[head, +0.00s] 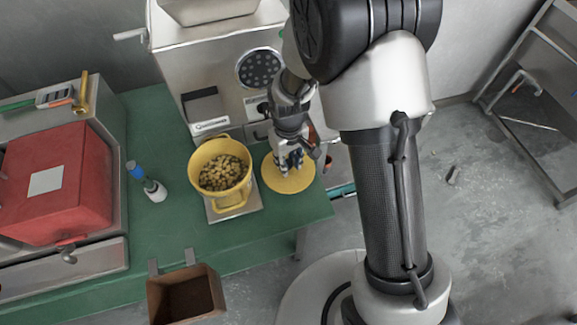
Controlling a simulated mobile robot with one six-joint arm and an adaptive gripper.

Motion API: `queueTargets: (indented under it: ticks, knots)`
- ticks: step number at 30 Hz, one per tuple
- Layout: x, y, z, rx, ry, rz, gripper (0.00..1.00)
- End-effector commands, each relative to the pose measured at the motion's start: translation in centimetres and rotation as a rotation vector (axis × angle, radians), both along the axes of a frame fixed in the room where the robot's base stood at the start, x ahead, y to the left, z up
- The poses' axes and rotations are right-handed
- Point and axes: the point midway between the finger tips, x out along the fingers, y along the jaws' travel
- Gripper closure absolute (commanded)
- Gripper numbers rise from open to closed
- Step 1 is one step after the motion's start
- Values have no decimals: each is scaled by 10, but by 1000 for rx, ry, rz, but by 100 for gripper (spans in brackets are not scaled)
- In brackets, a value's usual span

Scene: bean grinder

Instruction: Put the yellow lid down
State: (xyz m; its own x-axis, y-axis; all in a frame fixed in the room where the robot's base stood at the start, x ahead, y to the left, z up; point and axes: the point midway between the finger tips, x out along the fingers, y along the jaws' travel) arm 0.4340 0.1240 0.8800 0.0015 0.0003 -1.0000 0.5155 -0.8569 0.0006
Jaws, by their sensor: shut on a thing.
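The yellow lid (281,184) is a flat round disc at the right end of the green table, right of the yellow pot. My gripper (289,164) points down over the middle of the lid and is shut on it, most likely by a knob that the fingers hide. The lid looks level. I cannot tell whether it rests on the table top or is just above it. The yellow pot (228,199) stands open, full of tan beans.
The pot stands on a metal plate (249,206). The grinder (222,75) rises behind the lid. A small bottle (154,190) and a red machine (55,182) are at left. A brown bin (163,289) hangs at the front edge. The table's right edge (334,213) is close to the lid.

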Motion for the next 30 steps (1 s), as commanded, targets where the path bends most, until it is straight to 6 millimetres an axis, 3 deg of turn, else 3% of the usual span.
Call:
queueTargets:
  ticks: [1,4,15,16,25,30]
  knots:
    - [-1,0,-13,-1,4,0,100]
    - [0,0,-24,-1,2,0,100]
    - [0,0,-27,-1,1,0,100]
    - [0,0,-27,-1,1,0,75]
    - [0,0,-26,-1,1,0,55]
    - [0,0,-26,-1,1,0,55]
